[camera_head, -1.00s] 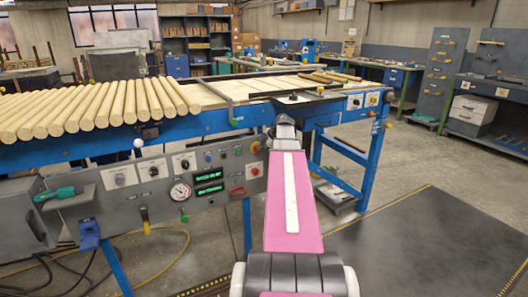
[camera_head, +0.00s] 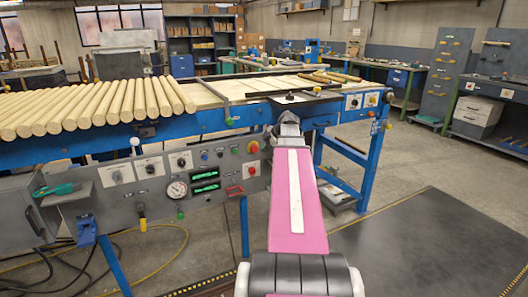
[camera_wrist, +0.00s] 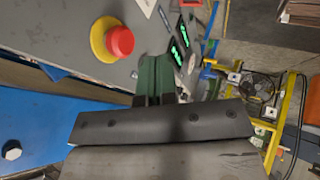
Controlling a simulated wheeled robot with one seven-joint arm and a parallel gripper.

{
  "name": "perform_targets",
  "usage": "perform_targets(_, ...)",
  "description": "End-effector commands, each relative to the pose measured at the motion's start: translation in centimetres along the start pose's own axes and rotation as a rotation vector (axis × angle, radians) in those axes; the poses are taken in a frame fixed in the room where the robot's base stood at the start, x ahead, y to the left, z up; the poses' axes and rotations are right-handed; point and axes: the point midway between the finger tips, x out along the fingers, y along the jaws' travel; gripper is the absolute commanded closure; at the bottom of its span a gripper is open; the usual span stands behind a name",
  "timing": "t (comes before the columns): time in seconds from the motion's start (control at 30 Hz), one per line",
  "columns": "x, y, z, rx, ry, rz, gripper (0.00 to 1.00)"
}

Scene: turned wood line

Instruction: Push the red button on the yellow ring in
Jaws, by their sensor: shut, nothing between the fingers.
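The red button (camera_wrist: 120,41) on its yellow ring (camera_wrist: 97,40) stands out from the grey panel (camera_wrist: 60,35), at the upper left of the wrist view. In the head view the red button (camera_head: 254,147) is at the right end of the panel, just left of my arm. My gripper (camera_wrist: 156,62) shows as dark green fingers, closed together and empty. In the wrist view its tips are right of and below the button, with a visible gap between them. In the head view my wrist hides the fingers.
The panel also carries knobs, a round gauge (camera_head: 176,189), green displays (camera_head: 206,181) and a red-framed part (camera_head: 234,190). The blue table (camera_head: 190,124) with wooden rods (camera_head: 95,103) stands above it. Open floor (camera_head: 400,180) lies to the right.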

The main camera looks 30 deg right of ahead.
Motion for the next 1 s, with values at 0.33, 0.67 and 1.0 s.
perform_targets(0.33, -5.5, 0.0, 0.0, 0.0, -0.001, 0.002, 1.0)
perform_targets(0.67, -7.1, 0.0, 0.0, 0.0, 0.0, 0.0, 1.0)
perform_targets(1.0, -7.1, 0.0, 0.0, 0.0, 0.0, 0.0, 1.0)
